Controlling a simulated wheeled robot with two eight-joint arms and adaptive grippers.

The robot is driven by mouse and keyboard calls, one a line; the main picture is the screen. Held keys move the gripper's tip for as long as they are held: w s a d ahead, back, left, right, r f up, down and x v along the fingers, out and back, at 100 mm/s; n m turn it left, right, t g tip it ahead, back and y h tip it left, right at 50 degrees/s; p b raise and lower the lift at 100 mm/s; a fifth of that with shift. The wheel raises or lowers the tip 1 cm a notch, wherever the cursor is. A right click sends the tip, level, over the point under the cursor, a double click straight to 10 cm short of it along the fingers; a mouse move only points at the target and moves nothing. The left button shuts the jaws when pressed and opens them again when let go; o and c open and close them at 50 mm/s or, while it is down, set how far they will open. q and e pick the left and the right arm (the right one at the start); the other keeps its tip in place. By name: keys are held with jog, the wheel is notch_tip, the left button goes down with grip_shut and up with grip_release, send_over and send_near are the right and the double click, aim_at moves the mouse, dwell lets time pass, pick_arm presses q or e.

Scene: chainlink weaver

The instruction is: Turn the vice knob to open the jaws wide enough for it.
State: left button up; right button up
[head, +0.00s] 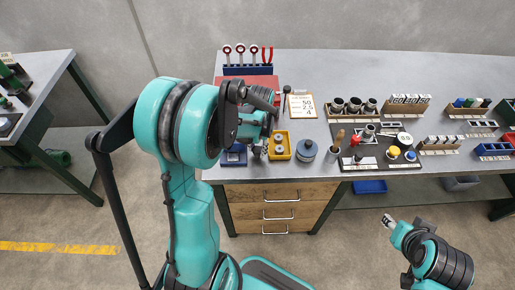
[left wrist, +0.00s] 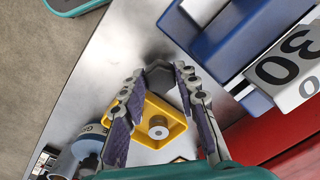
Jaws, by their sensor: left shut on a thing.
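The blue vice (left wrist: 240,35) fills the upper right of the left wrist view; part of it also shows in the head view (head: 235,157) beneath my left arm. A dark hexagonal knob (left wrist: 159,76) lies between the fingertips of my left gripper (left wrist: 160,70). The purple-padded fingers are shut on it, one on each side. In the head view my left gripper (head: 257,148) is small and partly hidden by its arm. The jaw opening is not clear. My right gripper (head: 388,220) hangs off the table's front, lower right; its fingers are too small to judge.
A yellow tray (head: 287,155) with metal parts lies just right of the left gripper. A blue-grey round container (head: 307,150) stands beside it. A dark mat (head: 350,165) with tools and a tool rack (head: 247,70) are also on the bench.

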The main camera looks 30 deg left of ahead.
aim_at(259, 149)
pick_arm(q)
jog(key=n, duration=0.6)
jog(key=shift+n, duration=0.3)
jog(key=n+b, duration=0.1)
jog(key=n, duration=0.5)
jog(key=shift+w, duration=0.1)
dwell(0.3)
jog(key=o, duration=1.2)
jog(key=shift+c, duration=0.2)
jog(key=shift+w+d+r, duration=0.1)
jog(key=shift+r, duration=3.95)
